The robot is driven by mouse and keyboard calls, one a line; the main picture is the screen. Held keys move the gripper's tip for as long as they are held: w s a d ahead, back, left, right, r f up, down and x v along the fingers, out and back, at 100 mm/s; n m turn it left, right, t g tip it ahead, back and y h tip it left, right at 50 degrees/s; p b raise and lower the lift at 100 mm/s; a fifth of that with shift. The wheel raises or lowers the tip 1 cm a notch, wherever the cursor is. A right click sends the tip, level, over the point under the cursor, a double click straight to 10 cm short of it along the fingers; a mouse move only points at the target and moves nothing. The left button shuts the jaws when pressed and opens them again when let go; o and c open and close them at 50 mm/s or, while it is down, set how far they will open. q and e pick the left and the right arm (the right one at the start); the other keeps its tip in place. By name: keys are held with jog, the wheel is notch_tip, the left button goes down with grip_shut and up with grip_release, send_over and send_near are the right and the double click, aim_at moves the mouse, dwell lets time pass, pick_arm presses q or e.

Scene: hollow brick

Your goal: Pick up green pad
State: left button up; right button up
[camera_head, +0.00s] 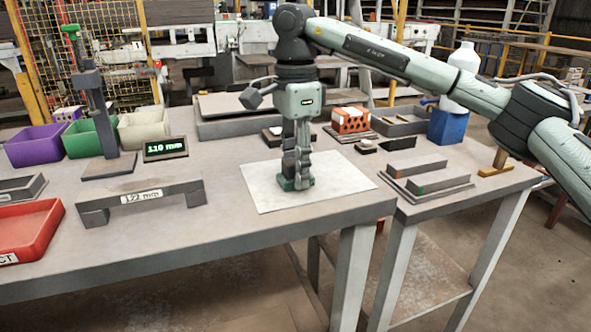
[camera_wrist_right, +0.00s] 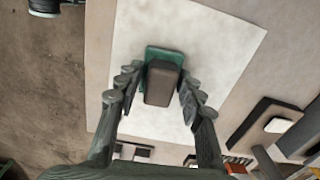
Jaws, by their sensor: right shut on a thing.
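The green pad (camera_head: 284,184) is on a white sheet (camera_head: 345,186) near the table's front edge, mostly hidden by my gripper in the head view. In the right wrist view the green pad (camera_wrist_right: 151,54) shows under a dark grey block-like grip (camera_wrist_right: 162,84). My right gripper (camera_head: 297,178) points straight down over the sheet, its fingers on either side of the grey grip and shut on it. In the right wrist view the gripper (camera_wrist_right: 159,80) frames the pad. I cannot tell any gap between pad and sheet. My left gripper is not in view.
A grey bridge gauge (camera_head: 150,200) and red tray (camera_head: 30,230) stand at left. Behind are a green bin (camera_head: 92,137), purple bin (camera_head: 36,146) and a display (camera_head: 165,148). An orange hollow brick (camera_head: 351,122) and slotted grey block (camera_head: 428,180) stand to the right.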

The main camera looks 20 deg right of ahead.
jog(key=shift+r, duration=0.6)
notch_tip(320, 180, up, 3)
jog(key=shift+f, duration=0.15)
jog(key=s+a+r, duration=0.3)
jog(key=a+r, duration=0.4)
jog(key=a, duration=0.4)
jog(key=shift+s, duration=0.2)
jog(key=o, duration=0.4)
jog(key=c, duration=0.3)
jog(key=shift+a+r, duration=0.1)
